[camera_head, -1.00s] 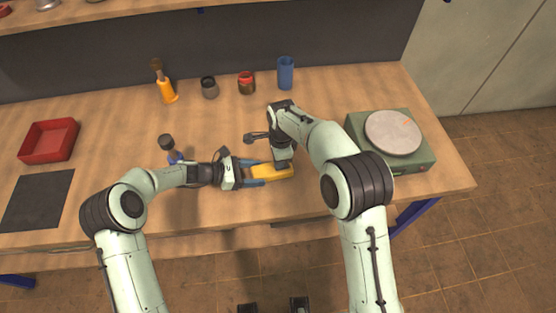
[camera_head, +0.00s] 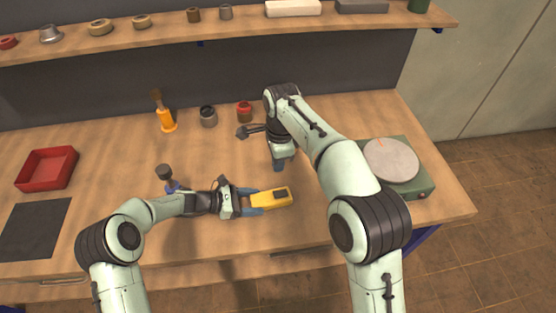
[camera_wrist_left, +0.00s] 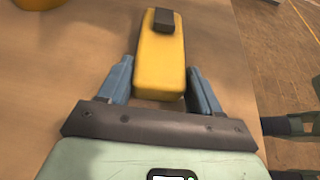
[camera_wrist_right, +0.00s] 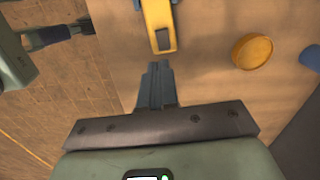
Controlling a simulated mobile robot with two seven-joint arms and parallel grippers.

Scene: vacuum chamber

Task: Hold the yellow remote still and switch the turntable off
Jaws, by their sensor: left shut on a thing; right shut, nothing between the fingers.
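The yellow remote (camera_head: 265,200) lies near the front of the wooden table, with a dark button block at its right end. My left gripper (camera_head: 253,201) is shut on its left end; in the left wrist view its blue fingers stand either side of the remote (camera_wrist_left: 160,65). My right gripper (camera_head: 279,165) is shut and empty, behind the remote and apart from it. In the right wrist view its closed fingers (camera_wrist_right: 155,85) point toward the remote's button end (camera_wrist_right: 161,25). The turntable (camera_head: 416,186) stands at right, a grey platter with an orange mark on a green base.
A red tray (camera_head: 46,170) and dark mat (camera_head: 35,228) lie at left. An orange-handled brush (camera_head: 166,118), grey jar (camera_head: 208,116) and red-topped jar (camera_head: 244,112) stand at the back. A round yellow object (camera_wrist_right: 252,51) shows in the right wrist view. A shelf (camera_head: 330,28) runs above.

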